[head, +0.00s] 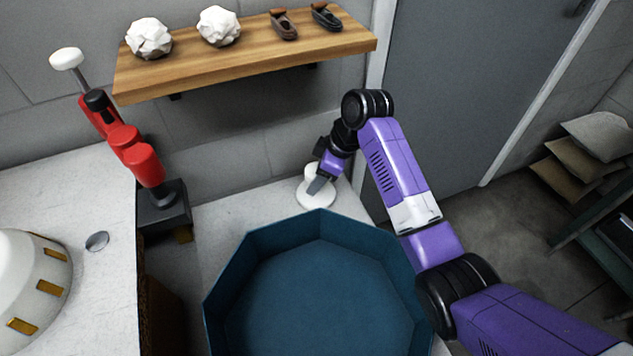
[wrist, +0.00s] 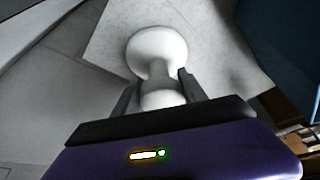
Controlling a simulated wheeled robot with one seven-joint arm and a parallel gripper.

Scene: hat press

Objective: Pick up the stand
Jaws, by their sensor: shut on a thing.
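The stand is a white piece with a round, wide base and a narrower stem. In the head view the stand (head: 316,196) is at the back of the light counter, behind the blue tub, by the wall. In the wrist view the stand (wrist: 156,48) shows its round end beyond the fingers. My gripper (head: 318,184) reaches it from above right. In the wrist view my gripper (wrist: 160,88) has one dark finger on each side of the stem and is shut on it. Whether the base touches the counter cannot be told.
A large blue octagonal tub (head: 225,268) stands in front of the stand. A red press (head: 135,153) with a white knob is at the left. A white dome (head: 32,277) sits at far left.

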